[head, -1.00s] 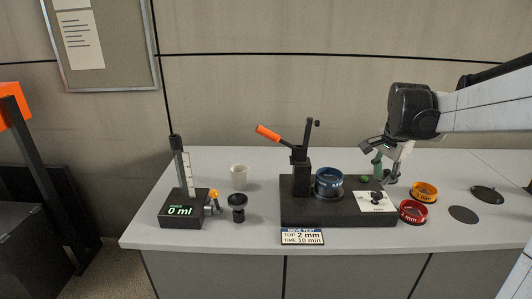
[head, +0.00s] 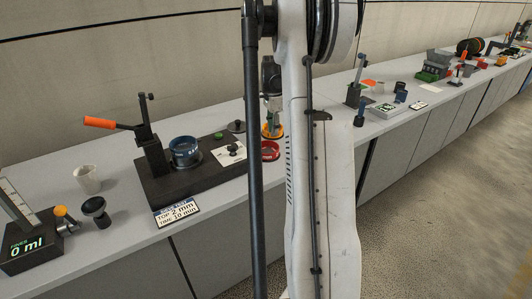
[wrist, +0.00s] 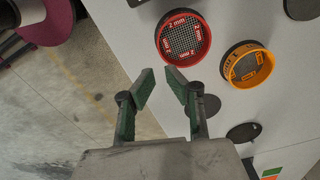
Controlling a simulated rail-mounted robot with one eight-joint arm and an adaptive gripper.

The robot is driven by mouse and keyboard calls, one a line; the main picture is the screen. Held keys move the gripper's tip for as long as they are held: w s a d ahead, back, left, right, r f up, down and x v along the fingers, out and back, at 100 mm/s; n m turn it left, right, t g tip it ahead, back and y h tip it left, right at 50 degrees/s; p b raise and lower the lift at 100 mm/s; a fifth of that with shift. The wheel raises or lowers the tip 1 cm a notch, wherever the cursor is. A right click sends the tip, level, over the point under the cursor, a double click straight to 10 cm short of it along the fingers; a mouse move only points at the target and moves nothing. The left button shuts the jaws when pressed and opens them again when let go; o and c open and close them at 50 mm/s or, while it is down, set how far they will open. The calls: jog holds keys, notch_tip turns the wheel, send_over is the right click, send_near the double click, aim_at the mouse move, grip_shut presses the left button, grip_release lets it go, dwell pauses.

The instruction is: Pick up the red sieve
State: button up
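The red sieve (wrist: 183,38), marked 2 mm, lies on the bench in the wrist view, just beyond my fingertips. In the head view the red sieve (head: 269,151) shows to the right of the black base, partly hidden by my arm. My gripper (wrist: 159,72) is open and empty, its two green-padded fingers apart and not around the sieve. In the head view my gripper (head: 271,112) is mostly hidden behind the arm and appears above the orange sieve.
The orange sieve (wrist: 247,64) sits close to the red one. Dark discs (wrist: 243,132) lie nearby. The black press base (head: 150,190) holds a blue sieve (head: 184,150) and a lever. A white cup (head: 87,178) stands at left.

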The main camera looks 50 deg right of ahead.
send_over(272, 158)
jog(key=f, duration=0.6)
jog(key=shift+w+d+f, duration=0.1)
jog(key=shift+d+f, duration=0.1)
jog(key=shift+w+a+f, duration=0.1)
jog(key=shift+a+f, duration=0.05)
jog(key=shift+f, duration=1.25)
jog(key=shift+a+f, duration=0.15)
jog(key=shift+f, duration=1.2)
jog(key=shift+c, duration=0.5)
grip_shut()
jog(key=shift+r, duration=0.1)
